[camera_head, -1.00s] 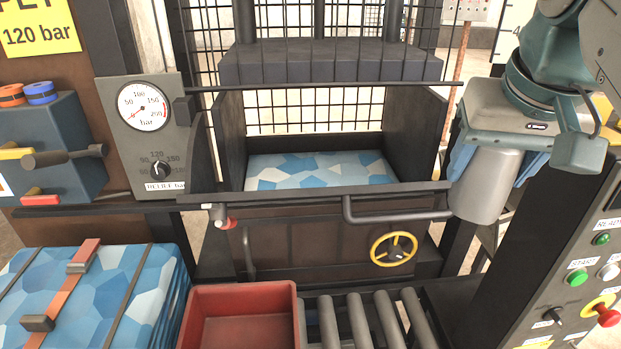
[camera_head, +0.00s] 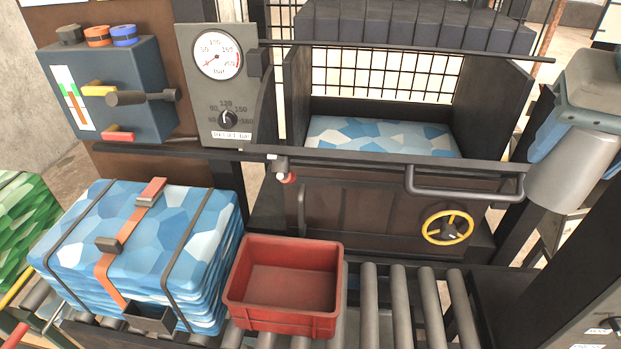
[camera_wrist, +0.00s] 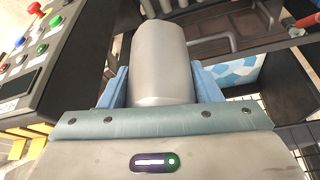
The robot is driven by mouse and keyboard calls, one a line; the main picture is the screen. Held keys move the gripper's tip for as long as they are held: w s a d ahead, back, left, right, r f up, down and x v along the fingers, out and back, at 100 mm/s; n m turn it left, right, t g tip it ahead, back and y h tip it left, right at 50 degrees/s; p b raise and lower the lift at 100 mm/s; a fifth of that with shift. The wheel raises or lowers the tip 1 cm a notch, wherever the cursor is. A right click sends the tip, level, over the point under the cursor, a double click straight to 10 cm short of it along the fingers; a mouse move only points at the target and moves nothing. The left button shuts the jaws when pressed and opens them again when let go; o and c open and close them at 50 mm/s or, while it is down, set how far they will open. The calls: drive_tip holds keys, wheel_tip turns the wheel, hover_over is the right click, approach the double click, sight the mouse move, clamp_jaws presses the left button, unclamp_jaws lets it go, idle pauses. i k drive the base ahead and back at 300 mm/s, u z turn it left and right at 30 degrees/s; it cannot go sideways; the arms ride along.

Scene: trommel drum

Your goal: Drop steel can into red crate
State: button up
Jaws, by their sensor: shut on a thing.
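The steel can (camera_head: 573,170) is a plain grey cylinder at the right of the head view. My gripper (camera_head: 572,130) is shut on it, with blue fingers on either side, and holds it in the air. In the wrist view the can (camera_wrist: 160,62) sits between the two blue fingers of my gripper (camera_wrist: 161,88). The red crate (camera_head: 284,322) is open and looks empty. It stands on the rollers at lower middle of the head view, well to the left of and below the can.
The dark baler with blue material inside (camera_head: 380,135) and a yellow handwheel (camera_head: 447,227) stands behind the crate. A strapped blue bale (camera_head: 190,235) is left of the crate. Bare rollers (camera_head: 400,305) lie right of it. A dark control panel (camera_wrist: 50,65) shows in the wrist view.

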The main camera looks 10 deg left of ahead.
sight(296, 299)
drive_tip(key=z, duration=0.05)
drive_tip(key=k, duration=0.5)
drive_tip(key=z, duration=2.75)
drive_tip(key=k, duration=1.5)
drive_tip(key=u, duration=2.2)
drive_tip(key=i, duration=0.5)
